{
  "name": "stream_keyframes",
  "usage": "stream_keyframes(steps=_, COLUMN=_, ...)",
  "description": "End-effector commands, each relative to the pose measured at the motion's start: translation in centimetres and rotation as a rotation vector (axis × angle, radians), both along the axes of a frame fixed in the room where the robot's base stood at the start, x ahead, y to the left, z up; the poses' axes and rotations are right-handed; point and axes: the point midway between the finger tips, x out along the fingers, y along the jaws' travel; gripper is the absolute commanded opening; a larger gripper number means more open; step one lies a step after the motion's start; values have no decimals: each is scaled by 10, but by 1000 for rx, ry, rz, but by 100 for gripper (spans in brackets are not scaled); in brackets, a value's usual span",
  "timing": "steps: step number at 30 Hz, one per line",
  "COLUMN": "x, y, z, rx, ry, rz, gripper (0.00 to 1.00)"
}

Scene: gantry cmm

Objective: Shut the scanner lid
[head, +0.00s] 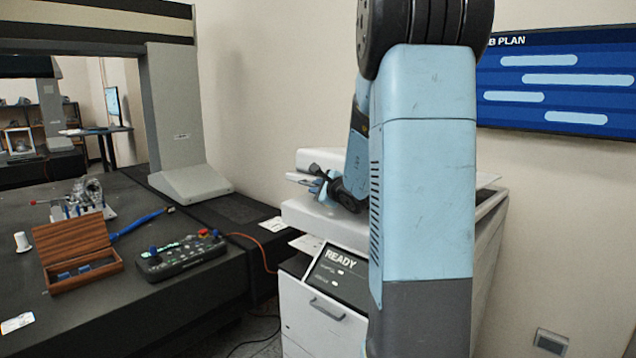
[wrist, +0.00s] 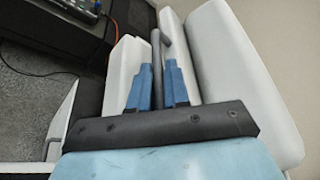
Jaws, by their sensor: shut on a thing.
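The scanner (head: 318,305) is a white office machine with a dark panel reading READY, right of centre in the head view. Its lid (head: 312,157) is pale and partly hidden behind my arm; I cannot tell its exact angle. In the wrist view, white slabs of the machine, one of them at the right (wrist: 235,70), lie around my fingers. My gripper (head: 318,187) is at the top of the scanner. In the wrist view its blue fingers (wrist: 157,66) are shut on a slim grey bar (wrist: 156,48), seemingly the lid's handle.
A dark table (head: 130,310) at the left carries a wooden box (head: 80,262), a control box (head: 180,257) and a grey gantry column (head: 175,120). An orange cable (head: 255,243) hangs beside the scanner. A wall stands behind it.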

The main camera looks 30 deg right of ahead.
Motion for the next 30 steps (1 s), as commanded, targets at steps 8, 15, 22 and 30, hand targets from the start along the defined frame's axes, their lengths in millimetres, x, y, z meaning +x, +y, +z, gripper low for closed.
stream_keyframes(steps=8, x=3, y=5, z=2, rx=-1, ry=-5, rz=12, gripper=0)
stream_keyframes(steps=15, x=1, y=2, z=1, rx=-1, ry=-4, rz=6, gripper=35)
stream_keyframes(steps=22, x=0, y=-1, z=1, rx=0, ry=-1, rz=0, gripper=37)
stream_keyframes(steps=30, x=-7, y=-3, z=3, rx=-1, ry=-2, rz=-4, gripper=37)
